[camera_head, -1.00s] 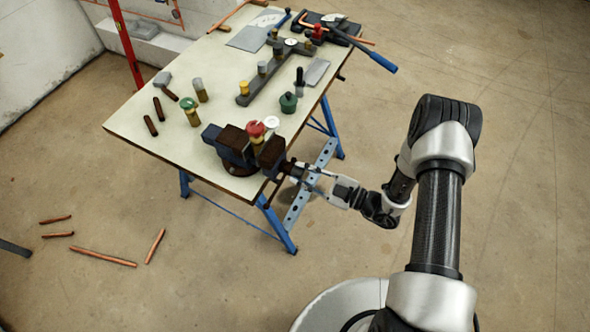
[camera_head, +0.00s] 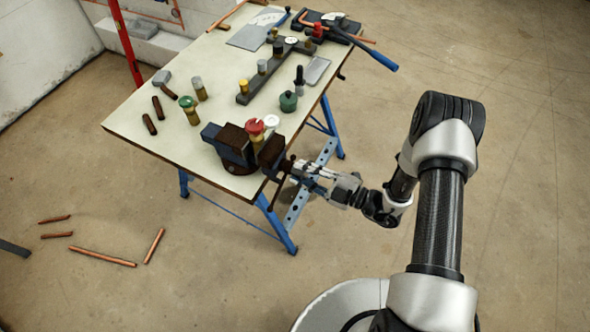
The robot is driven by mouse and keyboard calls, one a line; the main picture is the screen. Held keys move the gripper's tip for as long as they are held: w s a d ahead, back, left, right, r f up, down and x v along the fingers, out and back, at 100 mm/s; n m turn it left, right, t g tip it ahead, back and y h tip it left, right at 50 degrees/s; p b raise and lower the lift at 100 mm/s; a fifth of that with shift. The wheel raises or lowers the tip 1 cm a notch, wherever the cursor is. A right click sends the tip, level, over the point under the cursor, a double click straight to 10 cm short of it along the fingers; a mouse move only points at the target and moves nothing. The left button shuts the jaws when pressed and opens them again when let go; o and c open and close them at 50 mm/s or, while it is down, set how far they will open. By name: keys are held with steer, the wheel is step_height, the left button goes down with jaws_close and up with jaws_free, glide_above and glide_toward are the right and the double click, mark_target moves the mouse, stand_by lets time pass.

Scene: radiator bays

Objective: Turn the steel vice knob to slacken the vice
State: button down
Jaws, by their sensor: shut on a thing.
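The vice (camera_head: 233,146) is bolted at the front corner of the workbench (camera_head: 150,135). It has a dark blue body and brown jaws. A brass valve with a red cap (camera_head: 255,128) stands between the jaws, with a white-topped part close beside it. The steel vice knob is at the vice's right end, mostly hidden by my gripper. My gripper (camera_head: 299,170) reaches in from the right, just off the bench edge, and is shut on the knob. A thin dark bar (camera_head: 279,191) hangs below the vice's right end.
A green-capped valve (camera_head: 190,110), a green pot (camera_head: 288,101) and a dark manifold bar (camera_head: 272,72) stand on the bench. A blue-handled tool (camera_head: 370,52) overhangs its right edge. Copper pipes (camera_head: 103,257) lie on the floor at left. The floor right of the bench is clear.

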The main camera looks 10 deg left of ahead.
steer(key=n+b, duration=0.8)
steer(key=n, duration=1.6)
steer(key=shift+n, duration=0.3)
steer(key=shift+r+n+b, duration=0.1)
steer(key=shift+n+b, duration=0.25)
steer(key=shift+n, duration=0.55)
steer(key=c, duration=1.8)
jaws_free()
steer(key=shift+o, duration=1.3)
steer(key=shift+a, duration=0.15)
steer(key=shift+o, duration=0.3)
